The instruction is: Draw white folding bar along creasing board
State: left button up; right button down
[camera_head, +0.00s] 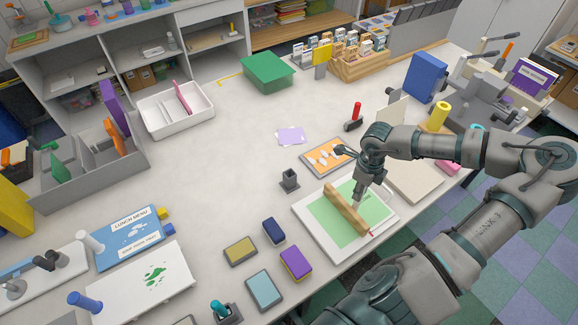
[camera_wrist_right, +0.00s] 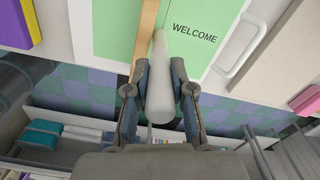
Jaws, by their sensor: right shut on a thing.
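The creasing board (camera_head: 326,254) is white and lies near the table's front edge in the head view. A green sheet (camera_head: 322,214) lies on it, with the word "WELCOME" readable in the wrist view (camera_wrist_right: 200,30). A wooden strip (camera_head: 346,209) runs across the sheet. My right gripper (camera_head: 358,190) is shut on the white folding bar (camera_wrist_right: 160,85), its fingers on either side of it. The bar's far end is over the sheet, close beside the wooden strip; I cannot tell whether it touches the paper. My left gripper is not in view.
An orange tray (camera_head: 312,161) with white pieces lies behind the board. A small dark holder (camera_head: 290,179) and several coloured blocks, such as a purple and yellow one (camera_head: 296,263), are to the left. A beige pad (camera_head: 415,184) lies to the right.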

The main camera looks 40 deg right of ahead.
dwell(0.5)
jog(key=shift+w+f, duration=0.1)
jog(key=shift+w, duration=0.25)
jog(key=shift+w+d+b, duration=0.15)
jog(key=shift+w+b, duration=0.35)
jog(key=shift+w, duration=0.8)
jog(key=w+b, duration=0.1)
jog(key=w, duration=0.2)
jog(key=shift+w+d, duration=0.2)
